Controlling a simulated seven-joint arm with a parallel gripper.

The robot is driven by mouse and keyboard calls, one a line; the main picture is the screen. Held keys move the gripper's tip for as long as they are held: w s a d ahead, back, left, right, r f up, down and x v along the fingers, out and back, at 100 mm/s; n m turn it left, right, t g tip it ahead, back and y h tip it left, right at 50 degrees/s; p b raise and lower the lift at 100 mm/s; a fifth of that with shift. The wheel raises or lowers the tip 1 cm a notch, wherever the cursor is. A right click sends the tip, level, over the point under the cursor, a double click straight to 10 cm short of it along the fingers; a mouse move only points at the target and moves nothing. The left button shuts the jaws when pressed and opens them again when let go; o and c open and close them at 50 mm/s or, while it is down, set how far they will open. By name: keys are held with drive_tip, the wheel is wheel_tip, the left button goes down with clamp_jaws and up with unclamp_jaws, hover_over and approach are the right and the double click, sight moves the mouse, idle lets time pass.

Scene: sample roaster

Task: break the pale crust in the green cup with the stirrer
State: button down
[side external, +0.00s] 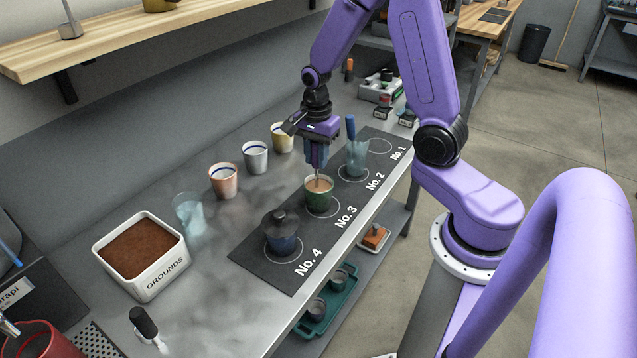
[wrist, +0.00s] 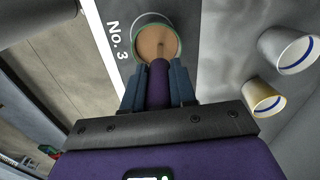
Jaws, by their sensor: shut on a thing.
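The green cup (side external: 319,196) stands upright on the No. 3 spot of the dark mat (side external: 262,258). Its pale tan crust (side external: 319,184) fills the mouth, and it also shows in the wrist view (wrist: 152,42). My gripper (side external: 317,158) is above the cup, pointing down. In the wrist view my gripper (wrist: 158,88) is shut on the purple handle of the stirrer (wrist: 158,78). The stirrer's thin end reaches to the crust inside the cup's rim. I cannot tell how deep the tip is.
A clear glass with a blue-handled tool (side external: 355,155) stands on No. 2; No. 1 is empty. Copper (side external: 223,181), white (side external: 255,157) and yellow (side external: 282,138) cups line the back. The grounds bin (side external: 142,256) is at left.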

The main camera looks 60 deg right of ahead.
drive_tip(key=shift+w, duration=0.35)
drive_tip(key=shift+s, duration=1.25)
drive_tip(key=shift+w, duration=0.1)
drive_tip(key=shift+w, duration=1.2)
drive_tip(key=shift+s, duration=0.6)
drive_tip(key=shift+r, duration=2.8)
